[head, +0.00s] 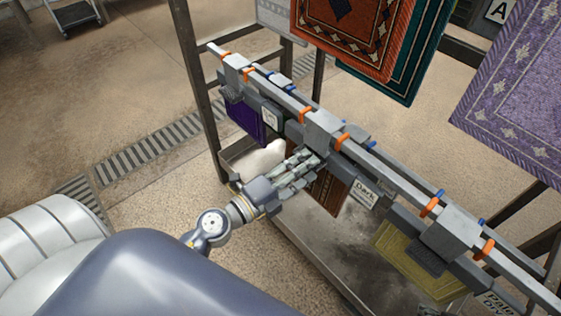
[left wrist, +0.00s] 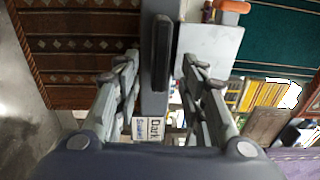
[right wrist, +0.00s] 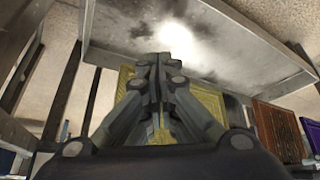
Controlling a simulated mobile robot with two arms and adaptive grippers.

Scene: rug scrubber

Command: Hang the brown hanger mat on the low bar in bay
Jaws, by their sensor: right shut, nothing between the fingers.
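The brown mat (head: 328,192) hangs below the rail in the middle bay, partly hidden by my left gripper. In the left wrist view a brown patterned mat (left wrist: 75,62) fills the upper left. The grey rail (head: 385,178) has orange and blue clips and thick grey blocks. My left gripper (head: 312,158) is at the rail beside the middle grey block (head: 322,130). In the left wrist view its fingers (left wrist: 158,72) are apart, on either side of a grey bar with a black piece. My right gripper (right wrist: 158,65) is shut and empty, in front of the yellow mat (right wrist: 205,103).
A purple mat (head: 245,120) hangs left and a yellow mat (head: 415,260) right on the rail. A "Dark" label (head: 364,193) is beside the brown mat. Larger red (head: 345,35), teal and lilac (head: 515,100) rugs hang above. A metal tray (head: 350,245) lies below.

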